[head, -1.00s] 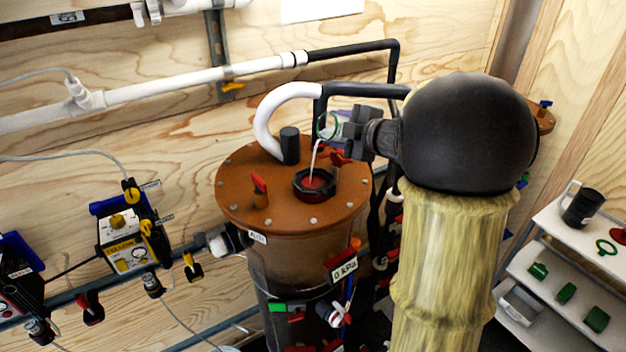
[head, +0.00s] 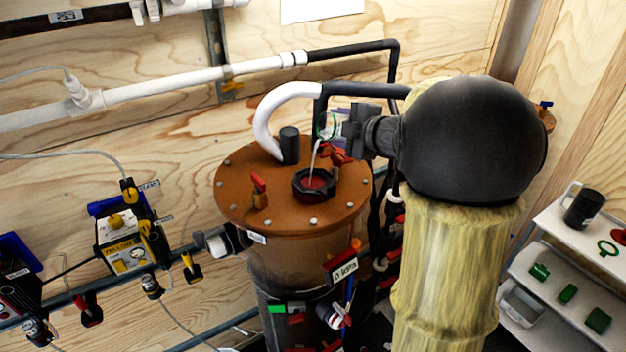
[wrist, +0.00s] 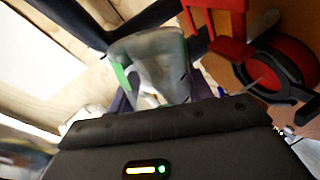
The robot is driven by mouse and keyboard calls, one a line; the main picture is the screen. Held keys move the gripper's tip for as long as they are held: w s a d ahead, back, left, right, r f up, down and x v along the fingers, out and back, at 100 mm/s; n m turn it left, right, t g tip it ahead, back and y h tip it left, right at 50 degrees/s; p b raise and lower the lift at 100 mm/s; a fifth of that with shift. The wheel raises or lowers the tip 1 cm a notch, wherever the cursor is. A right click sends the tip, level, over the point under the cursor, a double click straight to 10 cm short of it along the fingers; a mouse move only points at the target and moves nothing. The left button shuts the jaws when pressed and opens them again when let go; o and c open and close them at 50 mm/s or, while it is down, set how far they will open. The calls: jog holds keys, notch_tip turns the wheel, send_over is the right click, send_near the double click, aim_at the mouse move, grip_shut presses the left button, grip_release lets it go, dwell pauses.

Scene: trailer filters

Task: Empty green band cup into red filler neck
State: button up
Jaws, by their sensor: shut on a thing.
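The clear cup with a green band (head: 327,126) is tilted in my gripper (head: 345,132), above the rusty-brown tank lid. A thin pale stream falls from the cup into the red filler neck (head: 314,184), a dark-rimmed opening with a red inside on the lid. In the wrist view the cup (wrist: 150,62) is translucent with whitish contents, and the red filler neck (wrist: 285,65) lies to its right with the stream reaching it. My gripper is shut on the cup; its fingers are partly hidden.
A red valve (head: 340,152) and a white curved pipe (head: 268,120) stand close to the neck on the tank lid (head: 240,190). A yellow-black device (head: 125,240) hangs at left. A shelf (head: 555,225) at right holds a black mug (head: 584,208) and green parts.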

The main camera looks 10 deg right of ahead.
jog(key=shift+r, duration=0.1)
jog(key=shift+a+f+n+b, duration=0.2)
jog(key=shift+n+b, duration=0.1)
jog(key=shift+b, duration=0.25)
jog(key=shift+s, duration=0.15)
dwell(0.4)
jog(key=shift+a+h+b, duration=0.25)
jog(key=shift+h+b, duration=0.05)
jog(key=shift+n, duration=0.3)
jog(key=shift+f, duration=0.15)
jog(key=shift+b, duration=0.45)
